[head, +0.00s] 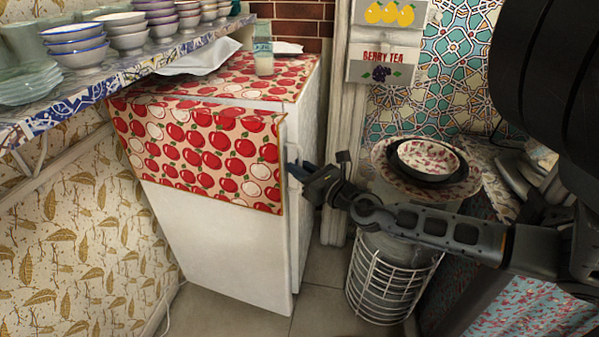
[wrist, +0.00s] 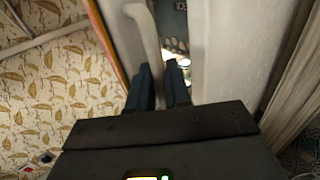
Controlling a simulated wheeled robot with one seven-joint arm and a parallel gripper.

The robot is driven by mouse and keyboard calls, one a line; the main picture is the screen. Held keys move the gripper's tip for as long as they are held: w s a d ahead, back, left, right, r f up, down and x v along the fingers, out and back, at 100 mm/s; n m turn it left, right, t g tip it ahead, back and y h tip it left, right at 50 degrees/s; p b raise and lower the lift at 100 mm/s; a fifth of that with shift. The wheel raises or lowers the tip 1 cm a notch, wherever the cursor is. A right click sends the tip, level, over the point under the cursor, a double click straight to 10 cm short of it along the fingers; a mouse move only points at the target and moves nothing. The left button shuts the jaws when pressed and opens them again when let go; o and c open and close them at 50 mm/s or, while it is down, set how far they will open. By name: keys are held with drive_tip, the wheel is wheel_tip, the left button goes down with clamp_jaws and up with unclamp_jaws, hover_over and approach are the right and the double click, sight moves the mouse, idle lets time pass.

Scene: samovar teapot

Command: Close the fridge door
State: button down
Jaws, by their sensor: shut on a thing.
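The white fridge (head: 312,125) stands in the middle of the head view with a red apple-print cloth on top. Its white door (head: 225,245) is hinged at the left and stands ajar, with a gap along its right edge. Apple print also covers the door's upper part. My gripper (head: 296,172) reaches the door's right edge from the right. In the wrist view my gripper (wrist: 160,88) is shut on the pale door handle (wrist: 147,35), which runs between its dark fingers. The gap beside the door shows part of the fridge interior (wrist: 177,42). The handle is mostly hidden in the head view.
A tiled shelf (head: 120,85) with stacked bowls overhangs at the upper left. A white wire basket (head: 390,285) stands right of the fridge, under my arm. Some floor (head: 325,270) is clear between them.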

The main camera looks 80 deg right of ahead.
drive_tip(key=c, duration=1.3)
unclamp_jaws()
drive_tip(key=shift+b+v, duration=1.3)
drive_tip(key=shift+v, duration=2.65)
drive_tip(key=shift+c, duration=0.5)
